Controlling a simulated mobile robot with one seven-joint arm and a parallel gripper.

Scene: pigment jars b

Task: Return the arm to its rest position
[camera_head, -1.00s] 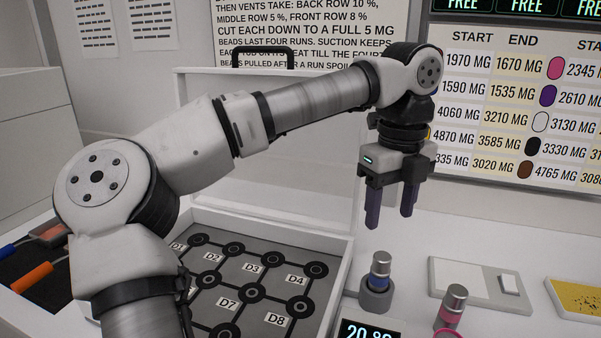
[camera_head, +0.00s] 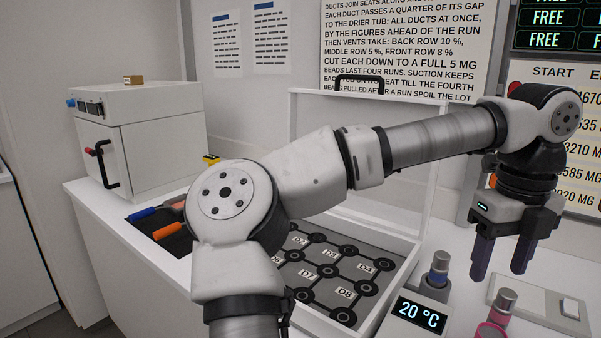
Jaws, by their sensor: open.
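My gripper (camera_head: 501,262) hangs at the right of the view, fingers pointing down. Its two dark purple-grey fingers are apart with nothing between them. The arm is bent, rising from the lower middle and reaching across to the right. Below and left of the fingers a vial with a blue band (camera_head: 438,267) stands upright in a dark round holder (camera_head: 433,291). A vial with a pink ring (camera_head: 500,306) stands lower, near the bottom edge. The gripper appears apart from both vials.
An open-lidded box (camera_head: 395,262) holds a grid of labelled seats, partly hidden behind my arm. A display (camera_head: 418,314) reads 20 °C. A white oven-like box (camera_head: 140,135) stands at left, with blue and orange-handled tools (camera_head: 168,231) near it. A white panel (camera_head: 535,305) lies at right.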

